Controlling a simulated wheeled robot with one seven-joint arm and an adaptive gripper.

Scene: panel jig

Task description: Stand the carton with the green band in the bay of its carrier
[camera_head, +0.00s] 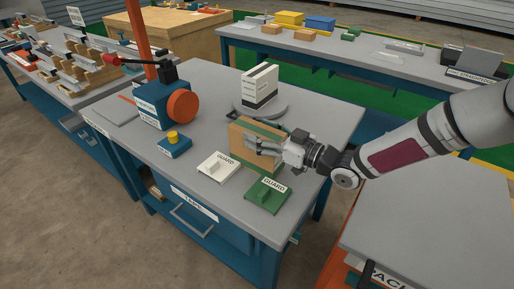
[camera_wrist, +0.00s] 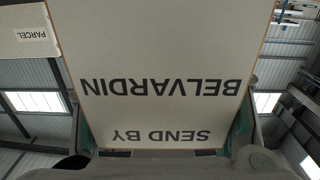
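The carton with the green band (camera_head: 241,151) is a brown box standing near the middle of the grey bench in the head view. My gripper (camera_head: 262,146) reaches it from the right, with its fingers against it. In the wrist view the carton's pale face (camera_wrist: 165,60) fills the middle, with upside-down lettering "SEND BY BELVARDIN". A finger lies close along each side, with green showing there. The gripper looks shut on the carton. Whether its base touches the bench is unclear. A white upright piece with dark stripes (camera_head: 260,86), perhaps the carrier, stands behind on a round grey base (camera_head: 262,109).
A white guard (camera_head: 216,167) and a green guard (camera_head: 267,195) lie in front of the carton. A blue box with a yellow button (camera_head: 174,145) and a blue machine with an orange wheel (camera_head: 165,104) stand left.

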